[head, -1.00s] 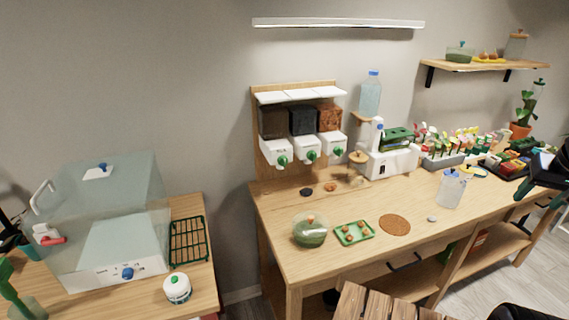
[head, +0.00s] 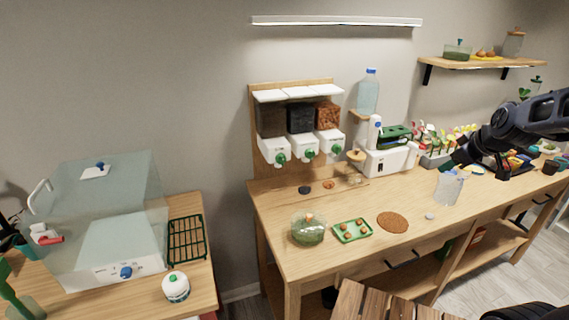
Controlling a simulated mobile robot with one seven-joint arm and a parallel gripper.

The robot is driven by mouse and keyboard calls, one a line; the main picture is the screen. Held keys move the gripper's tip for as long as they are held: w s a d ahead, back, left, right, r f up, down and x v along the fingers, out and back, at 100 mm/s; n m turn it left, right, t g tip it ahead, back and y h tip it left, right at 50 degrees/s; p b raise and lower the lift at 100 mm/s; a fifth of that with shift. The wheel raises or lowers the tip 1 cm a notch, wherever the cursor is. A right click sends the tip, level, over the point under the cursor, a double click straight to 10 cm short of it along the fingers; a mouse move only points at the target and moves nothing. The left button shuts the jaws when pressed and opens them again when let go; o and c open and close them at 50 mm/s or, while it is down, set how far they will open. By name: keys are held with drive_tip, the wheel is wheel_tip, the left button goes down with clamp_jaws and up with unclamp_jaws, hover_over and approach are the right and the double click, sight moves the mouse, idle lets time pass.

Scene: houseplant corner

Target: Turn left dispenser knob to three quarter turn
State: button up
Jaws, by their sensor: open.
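A three-bin dispenser stands against the wall at the back left of the wooden bench. Its left unit (head: 270,147) has a white body and a green knob (head: 281,158); the exact knob angle is too small to read. The bin above it (head: 271,120) holds brown material. The middle knob (head: 309,153) and right knob (head: 337,149) are also green. My gripper (head: 452,166) is at the right, over the bench near a clear pitcher (head: 449,188), far from the left knob. It looks empty and open, with its fingertips small and dark.
A white machine (head: 390,159), a water bottle (head: 368,92) and a small wooden-topped jar (head: 355,157) stand right of the dispenser. A glass bowl (head: 308,229), green tray (head: 340,237) and cork mat (head: 392,222) lie in front. The bench before the dispenser is mostly clear.

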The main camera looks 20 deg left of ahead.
drive_tip(key=w+a+f+n+t+y, duration=0.1)
drive_tip(key=w+a+f+n, duration=0.2)
drive_tip(key=a, duration=0.4)
drive_tip(key=w+a+f+n, duration=0.2)
drive_tip(key=a+n, duration=0.2)
drive_tip(key=a, duration=0.2)
drive_tip(key=n+t+y, duration=0.6)
drive_tip(key=n+y, duration=0.1)
drive_tip(key=n, duration=1.7)
approach(283, 161)
drive_tip(key=x, duration=0.9)
drive_tip(key=shift+a, duration=0.15)
drive_tip(key=c, duration=1)
